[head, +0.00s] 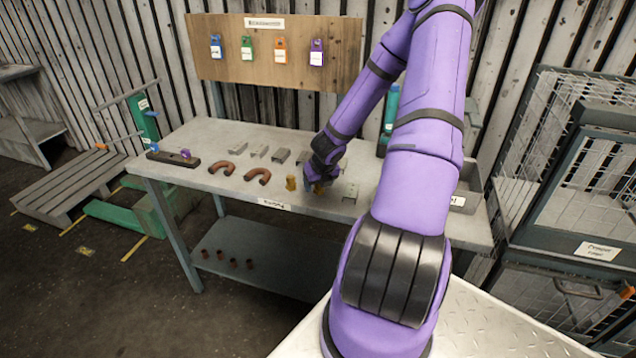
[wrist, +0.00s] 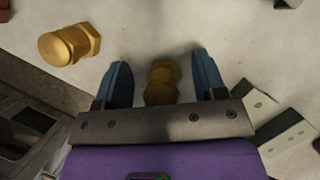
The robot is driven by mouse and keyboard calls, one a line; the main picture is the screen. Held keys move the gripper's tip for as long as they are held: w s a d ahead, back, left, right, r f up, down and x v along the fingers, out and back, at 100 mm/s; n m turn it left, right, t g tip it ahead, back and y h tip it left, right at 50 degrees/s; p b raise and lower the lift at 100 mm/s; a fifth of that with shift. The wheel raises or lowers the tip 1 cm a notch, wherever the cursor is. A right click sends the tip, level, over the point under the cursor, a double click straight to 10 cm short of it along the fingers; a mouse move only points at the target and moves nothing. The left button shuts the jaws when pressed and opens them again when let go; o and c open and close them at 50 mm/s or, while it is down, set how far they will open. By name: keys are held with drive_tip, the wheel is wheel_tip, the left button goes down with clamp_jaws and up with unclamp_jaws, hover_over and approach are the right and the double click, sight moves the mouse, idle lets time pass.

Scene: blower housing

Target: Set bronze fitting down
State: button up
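My gripper (wrist: 163,82) is open, with one blue finger on each side of a bronze fitting (wrist: 162,80). A narrow gap shows between the fitting and each finger. The fitting appears to rest on the grey workbench (head: 222,188); its near end is hidden by my gripper's body. In the head view my gripper (head: 318,186) is low over the bench, and only a little of this fitting shows there. A second bronze fitting (wrist: 68,45) lies apart to the left in the wrist view; it also shows in the head view (head: 290,183).
Two brown U-shaped pipes (head: 257,174) and several grey brackets (head: 280,155) lie left of my gripper. A pale bracket (head: 350,192) is close on its right. A grey bin (head: 465,200) stands at the bench's right end.

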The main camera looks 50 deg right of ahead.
drive_tip(key=shift+r, duration=0.1)
drive_tip(key=s+a+r+m+h, duration=0.2)
drive_tip(key=a+r+m, duration=0.3)
drive_tip(key=r, duration=0.6)
drive_tip(key=s+a+r+m+h, duration=0.1)
drive_tip(key=s+a+r+m, duration=0.15)
drive_tip(key=r+m, duration=0.55)
drive_tip(key=s+a+r+m+h, duration=0.15)
drive_tip(key=a+r+m, duration=0.3)
drive_tip(key=r, duration=0.85)
drive_tip(key=s+a+r+m+y, duration=0.3)
drive_tip(key=s+a+m, duration=0.3)
drive_tip(key=a, duration=0.3)
drive_tip(key=s+a+r+m+t+y, duration=0.1)
drive_tip(key=s+a+r+m+y, duration=0.2)
drive_tip(key=a, duration=0.7)
drive_tip(key=s+r+m, duration=0.2)
drive_tip(key=s+m, duration=0.2)
drive_tip(key=shift+r+y, duration=0.1)
drive_tip(key=shift+y, duration=0.15)
